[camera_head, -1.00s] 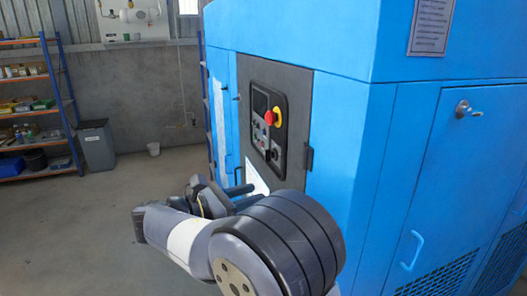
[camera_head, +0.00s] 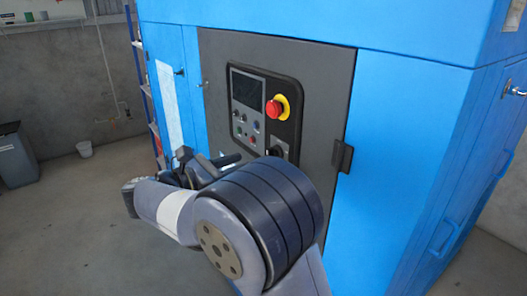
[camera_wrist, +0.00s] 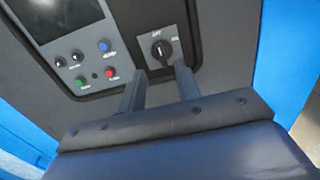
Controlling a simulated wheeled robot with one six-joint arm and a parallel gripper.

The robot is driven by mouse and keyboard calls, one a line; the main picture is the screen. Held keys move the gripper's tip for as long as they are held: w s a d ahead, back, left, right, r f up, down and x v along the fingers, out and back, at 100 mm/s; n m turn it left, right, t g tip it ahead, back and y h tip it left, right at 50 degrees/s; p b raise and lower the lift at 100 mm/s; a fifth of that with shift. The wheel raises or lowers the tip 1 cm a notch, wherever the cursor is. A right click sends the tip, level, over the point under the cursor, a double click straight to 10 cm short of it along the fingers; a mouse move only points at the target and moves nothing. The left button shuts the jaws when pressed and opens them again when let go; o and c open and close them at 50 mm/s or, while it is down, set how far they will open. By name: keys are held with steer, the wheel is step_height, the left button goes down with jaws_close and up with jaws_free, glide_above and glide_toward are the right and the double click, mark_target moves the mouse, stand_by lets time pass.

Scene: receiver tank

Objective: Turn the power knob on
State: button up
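The power knob (camera_wrist: 162,48) is a black rotary switch on a light square plate in the wrist view, with small lettering around it. In the head view the knob (camera_head: 277,151) shows partly above my arm. My gripper (camera_wrist: 156,72) is open in the wrist view, its two fingers apart and pointing at the panel, just below the knob and to either side of it. I cannot tell whether the fingertips touch the panel. In the head view my gripper (camera_head: 226,160) is partly hidden by my own arm.
The control panel (camera_head: 244,127) has a dark screen (camera_head: 247,89), a red emergency stop (camera_head: 275,108) on yellow and several small buttons. It sits in a grey door (camera_head: 318,98) of the blue cabinet (camera_head: 412,120). A door latch (camera_head: 342,156) sticks out at right. Open floor lies left.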

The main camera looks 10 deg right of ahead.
mark_target(279, 149)
steer(key=x, duration=0.8)
steer(key=shift+d, duration=0.25)
steer(key=shift+w, duration=0.1)
steer(key=shift+c, duration=0.5)
jaws_close()
